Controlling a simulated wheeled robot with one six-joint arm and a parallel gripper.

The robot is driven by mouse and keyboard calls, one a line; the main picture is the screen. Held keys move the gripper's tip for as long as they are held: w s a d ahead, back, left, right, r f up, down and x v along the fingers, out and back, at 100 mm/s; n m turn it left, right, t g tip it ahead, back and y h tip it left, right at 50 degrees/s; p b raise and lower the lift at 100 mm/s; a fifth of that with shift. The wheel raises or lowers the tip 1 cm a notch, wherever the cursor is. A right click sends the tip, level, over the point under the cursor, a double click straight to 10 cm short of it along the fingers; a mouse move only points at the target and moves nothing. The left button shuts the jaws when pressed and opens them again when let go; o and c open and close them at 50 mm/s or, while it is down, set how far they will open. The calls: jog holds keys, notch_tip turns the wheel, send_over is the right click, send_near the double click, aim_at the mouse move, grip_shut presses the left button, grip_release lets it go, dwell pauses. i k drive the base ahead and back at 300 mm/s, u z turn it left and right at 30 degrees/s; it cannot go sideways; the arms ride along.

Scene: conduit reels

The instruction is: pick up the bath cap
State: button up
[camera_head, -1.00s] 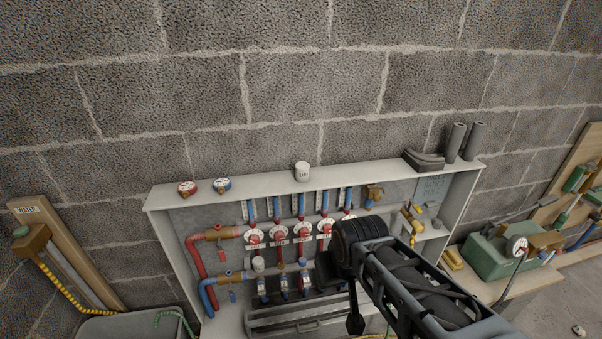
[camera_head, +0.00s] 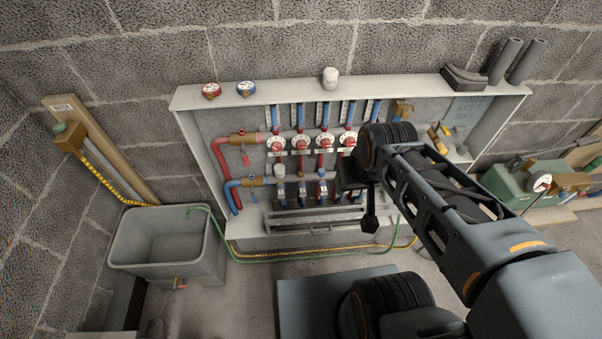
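A white cap (camera_head: 330,78) with small dark lettering stands on the top ledge of the open wall cabinet (camera_head: 190,98); the lettering is too small to read surely. A second white cap (camera_head: 279,171) sits inside on the lower manifold, with no lettering that I can make out. I cannot tell for sure which is the bath cap. My gripper (camera_head: 352,180) is a dark shape in front of the cabinet's right half, below and right of the ledge cap and right of the lower cap, apart from both. Its fingers are not clear, and my arm hides part of the pipework.
A red gauge (camera_head: 211,91) and a blue gauge (camera_head: 246,89) lie left on the ledge; grey tubes (camera_head: 505,60) stand right. Red and blue pipes fill the cabinet. The ledge beside the lettered cap is clear.

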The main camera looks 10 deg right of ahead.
aim_at(330, 74)
jog(key=u, duration=2.6)
jog(key=k, duration=0.95)
jog(key=z, duration=1.15)
jog(key=i, duration=0.5)
jog(key=z, duration=0.05)
